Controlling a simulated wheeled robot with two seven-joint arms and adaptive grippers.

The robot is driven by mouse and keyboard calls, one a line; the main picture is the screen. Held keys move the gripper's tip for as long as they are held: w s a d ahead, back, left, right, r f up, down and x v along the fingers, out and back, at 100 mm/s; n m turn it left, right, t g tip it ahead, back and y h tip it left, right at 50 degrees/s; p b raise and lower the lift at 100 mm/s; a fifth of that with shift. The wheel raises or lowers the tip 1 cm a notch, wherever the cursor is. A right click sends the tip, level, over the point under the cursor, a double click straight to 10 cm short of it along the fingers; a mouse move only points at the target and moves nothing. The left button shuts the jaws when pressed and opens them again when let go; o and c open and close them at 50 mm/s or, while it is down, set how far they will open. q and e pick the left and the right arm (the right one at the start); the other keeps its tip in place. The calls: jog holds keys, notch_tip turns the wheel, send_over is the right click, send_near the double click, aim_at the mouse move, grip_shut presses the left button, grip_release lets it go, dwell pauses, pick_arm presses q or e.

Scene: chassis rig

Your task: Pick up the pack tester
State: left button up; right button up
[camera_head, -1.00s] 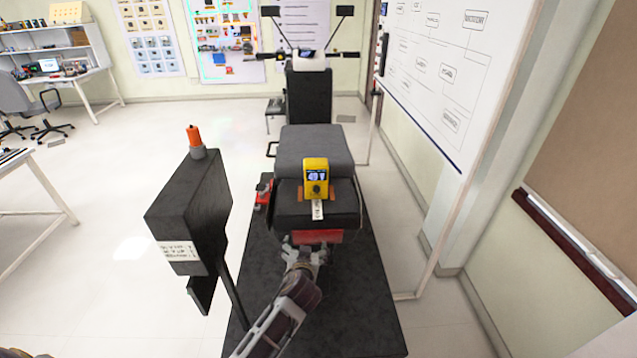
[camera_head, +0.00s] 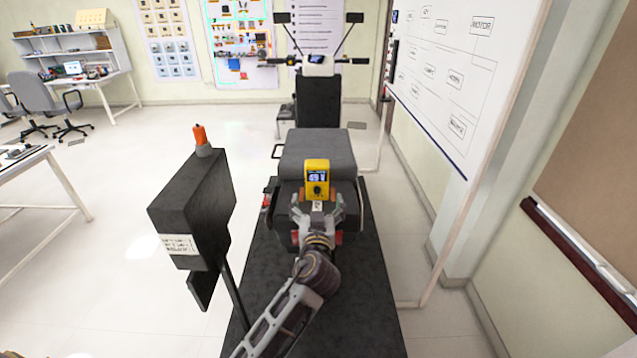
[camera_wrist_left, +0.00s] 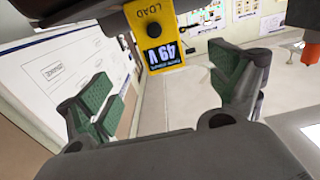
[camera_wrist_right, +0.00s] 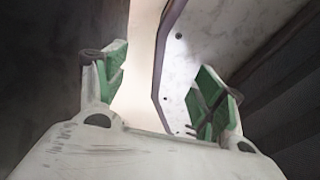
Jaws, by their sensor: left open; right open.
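The pack tester (camera_head: 317,178) is a small yellow box with a dark display and a knob, standing on the rear of the black seat unit. In the left wrist view the tester (camera_wrist_left: 155,40) is upside down, with "LOAD" and "49 V" readable. My left gripper (camera_head: 320,212) is open just in front of and below the tester, with its fingers spread and nothing between the pads. The tester's lower part is partly hidden by the gripper. My right gripper (camera_wrist_right: 160,85) is open and empty in its own wrist view; it does not show in the head view.
A black box with an orange beacon (camera_head: 200,140) stands on a post to the left. The black bench (camera_head: 365,300) lies under my left arm. A whiteboard (camera_head: 450,75) stands at the right. Open floor (camera_head: 120,260) lies to the left.

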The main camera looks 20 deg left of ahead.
aim_at(317, 180)
pick_arm(q)
jog(key=shift+a, duration=0.2)
pick_arm(e)
jog(key=shift+d, duration=0.2)
pick_arm(q)
jog(key=shift+w, duration=0.1)
jog(key=p+x, duration=0.1)
jog(key=x, duration=0.4)
jog(key=shift+w+p, duration=0.3)
jog(key=shift+w, duration=0.15)
jog(key=shift+x, duration=0.95)
jog(key=shift+w+a+f, duration=0.1)
jog(key=shift+w, duration=0.05)
pick_arm(e)
jog(key=shift+s+a+r, duration=0.1)
jog(key=shift+a+r, duration=0.05)
jog(key=shift+r, duration=0.35)
jog(key=shift+s+a+r, duration=0.1)
jog(key=shift+a+r, duration=0.05)
jog(key=shift+r, duration=0.3)
